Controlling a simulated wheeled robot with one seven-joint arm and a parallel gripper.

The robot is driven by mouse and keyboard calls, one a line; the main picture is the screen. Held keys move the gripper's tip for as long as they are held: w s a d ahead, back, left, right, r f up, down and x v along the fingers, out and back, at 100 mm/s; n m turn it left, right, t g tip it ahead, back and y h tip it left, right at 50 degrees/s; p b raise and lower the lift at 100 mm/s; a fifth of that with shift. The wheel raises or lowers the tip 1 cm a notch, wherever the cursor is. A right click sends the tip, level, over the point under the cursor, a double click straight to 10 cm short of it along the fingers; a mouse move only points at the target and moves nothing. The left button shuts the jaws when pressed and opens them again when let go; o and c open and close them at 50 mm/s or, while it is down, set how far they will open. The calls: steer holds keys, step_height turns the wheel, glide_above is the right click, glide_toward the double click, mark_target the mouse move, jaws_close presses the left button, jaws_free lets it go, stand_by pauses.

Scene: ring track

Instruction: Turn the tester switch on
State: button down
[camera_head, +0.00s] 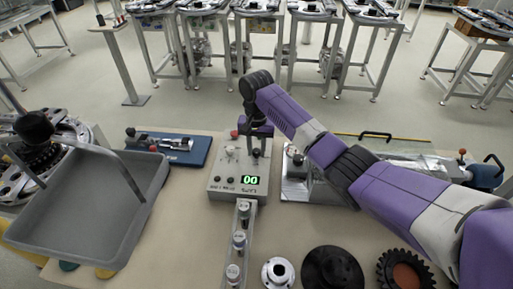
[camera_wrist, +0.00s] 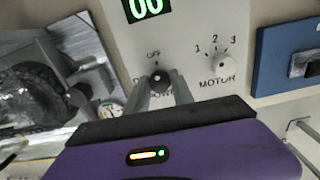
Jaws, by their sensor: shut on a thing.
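The tester (camera_head: 222,180) is a light grey box in the middle of the table. Its green display (camera_head: 249,180) is lit and reads 00; it also shows at the top of the wrist view (camera_wrist: 143,9). In the wrist view a small dark switch knob (camera_wrist: 158,81) sits below an "OFF" label, with other lettering partly hidden by the fingers. My gripper (camera_wrist: 163,86) has its two grey fingers shut on this knob, one on each side. In the head view my gripper (camera_head: 259,142) is over the tester's far right part, and the knob is hidden.
A white motor knob (camera_wrist: 222,67) marked 1, 2, 3 is beside the switch. A grey tray (camera_head: 95,215) is at left, and a blue plate with a device (camera_head: 185,150) lies behind it. Cylinders on a strip (camera_head: 239,240) and round parts (camera_head: 333,270) are in front.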

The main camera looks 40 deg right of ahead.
mark_target(256, 150)
steer(key=n+p, duration=0.2)
steer(key=n, duration=0.2)
steer(key=shift+r, duration=0.15)
steer(key=n+p, duration=0.1)
steer(key=n, duration=0.3)
steer(key=n+p, duration=0.1)
steer(key=n, duration=0.3)
steer(key=shift+n, duration=0.3)
steer(key=shift+n+p, duration=0.5)
steer(key=shift+n, duration=1.4)
steer(key=c, duration=1.1)
jaws_free()
steer(key=shift+r+b, duration=0.65)
steer(key=shift+r, duration=3.15)
